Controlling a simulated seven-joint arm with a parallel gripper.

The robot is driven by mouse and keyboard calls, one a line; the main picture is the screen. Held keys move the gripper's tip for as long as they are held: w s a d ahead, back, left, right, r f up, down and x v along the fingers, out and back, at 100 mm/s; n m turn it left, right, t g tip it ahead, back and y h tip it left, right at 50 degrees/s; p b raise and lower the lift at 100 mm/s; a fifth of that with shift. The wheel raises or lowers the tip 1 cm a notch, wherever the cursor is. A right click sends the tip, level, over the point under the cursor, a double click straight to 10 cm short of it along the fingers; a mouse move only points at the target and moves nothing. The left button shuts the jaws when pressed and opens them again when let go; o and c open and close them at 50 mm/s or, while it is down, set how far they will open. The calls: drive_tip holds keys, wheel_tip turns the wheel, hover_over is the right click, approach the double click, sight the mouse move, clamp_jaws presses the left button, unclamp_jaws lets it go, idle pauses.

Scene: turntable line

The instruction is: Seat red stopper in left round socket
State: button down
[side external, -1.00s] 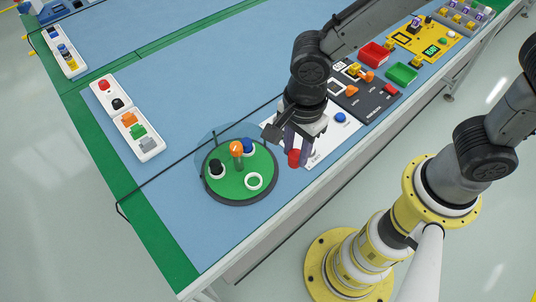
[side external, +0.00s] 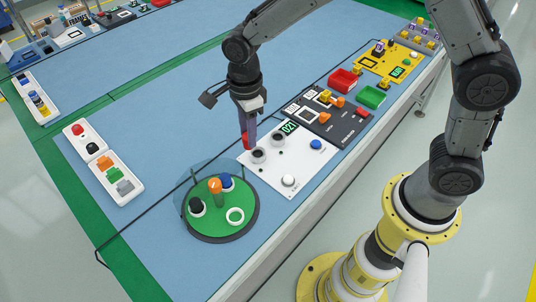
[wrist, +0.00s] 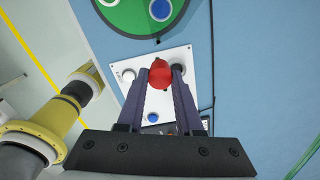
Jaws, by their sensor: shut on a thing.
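My gripper (side external: 247,138) is shut on the red stopper (side external: 246,142), which hangs between its fingertips above the white panel's back left edge. In the wrist view, the red stopper (wrist: 161,75) sits between the two fingers over the panel (wrist: 145,62). On the white panel (side external: 268,182) are two round dark sockets. The left socket (side external: 258,156) is just right of and below the stopper, and the right socket (side external: 279,138) is farther off. One socket (wrist: 180,68) shows beside the right finger in the wrist view; the other seems hidden there. The stopper appears apart from both sockets.
A green turntable (side external: 214,226) with a black piece, a blue piece, an orange-topped post and an empty white ring stands left of the panel. The panel also has a display, a white knob (side external: 288,180) and a blue button (side external: 316,145). A dark panel (side external: 345,124) adjoins it.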

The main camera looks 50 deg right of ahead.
drive_tip(key=shift+m, duration=0.8)
drive_tip(key=shift+w+d+f, duration=0.45)
drive_tip(key=shift+d+f, duration=0.45)
drive_tip(key=shift+f, duration=0.4)
drive_tip(key=shift+w+d+f, duration=0.45)
drive_tip(key=shift+d+f, duration=0.5)
drive_tip(key=shift+f, duration=0.4)
drive_tip(key=shift+w+d+f, duration=0.45)
drive_tip(key=shift+d+f, duration=0.45)
drive_tip(key=shift+f, duration=0.4)
drive_tip(key=shift+f, duration=1.15)
drive_tip(key=shift+c, duration=2.4)
unclamp_jaws()
